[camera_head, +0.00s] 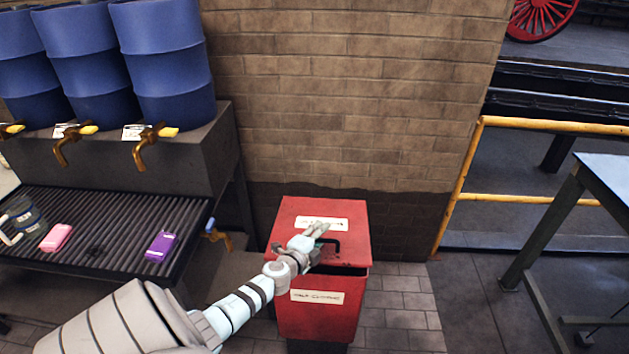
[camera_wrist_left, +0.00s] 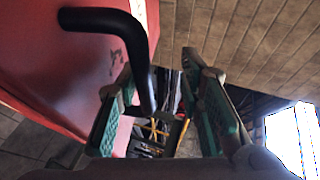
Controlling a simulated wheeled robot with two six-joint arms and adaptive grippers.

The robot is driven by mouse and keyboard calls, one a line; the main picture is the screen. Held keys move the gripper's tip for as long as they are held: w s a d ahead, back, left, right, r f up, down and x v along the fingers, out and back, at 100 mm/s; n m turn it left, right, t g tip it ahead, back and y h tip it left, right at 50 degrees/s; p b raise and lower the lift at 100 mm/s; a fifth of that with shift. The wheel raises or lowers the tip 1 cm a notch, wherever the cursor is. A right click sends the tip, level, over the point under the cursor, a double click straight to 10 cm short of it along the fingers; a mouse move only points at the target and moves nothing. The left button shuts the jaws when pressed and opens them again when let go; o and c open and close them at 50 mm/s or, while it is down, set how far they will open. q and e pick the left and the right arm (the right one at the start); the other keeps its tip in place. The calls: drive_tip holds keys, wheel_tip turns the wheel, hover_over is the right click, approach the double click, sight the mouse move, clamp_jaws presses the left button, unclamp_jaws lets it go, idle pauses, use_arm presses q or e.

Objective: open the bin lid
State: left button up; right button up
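The red bin (camera_head: 320,312) stands on the floor against the brick wall. Its red lid (camera_head: 345,222) lies over the top, with a dark gap under its front edge; I cannot tell whether it is slightly raised. A black handle (camera_head: 336,244) sits on the lid, partly hidden by my left gripper (camera_head: 318,233). In the left wrist view the handle (camera_wrist_left: 142,55) reaches between the fingers of my left gripper (camera_wrist_left: 168,105), close to the left finger. A gap shows between handle and right finger, so the gripper is open. My right gripper is not in view.
A ribbed bench (camera_head: 120,215) with a pink block (camera_head: 56,238) and a purple block (camera_head: 161,246) stands left, below blue drums (camera_head: 165,60) with taps. A yellow railing (camera_head: 540,198) and a table (camera_head: 608,180) are right. Paved floor (camera_head: 405,310) beside the bin is clear.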

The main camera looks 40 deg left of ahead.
use_arm(q)
drive_tip(key=shift+r, duration=0.1)
drive_tip(key=p+v, duration=0.2)
drive_tip(key=v, duration=1.4)
drive_tip(key=shift+s, duration=0.3)
drive_tip(key=shift+d+r, duration=0.1)
drive_tip(key=shift+d, duration=0.05)
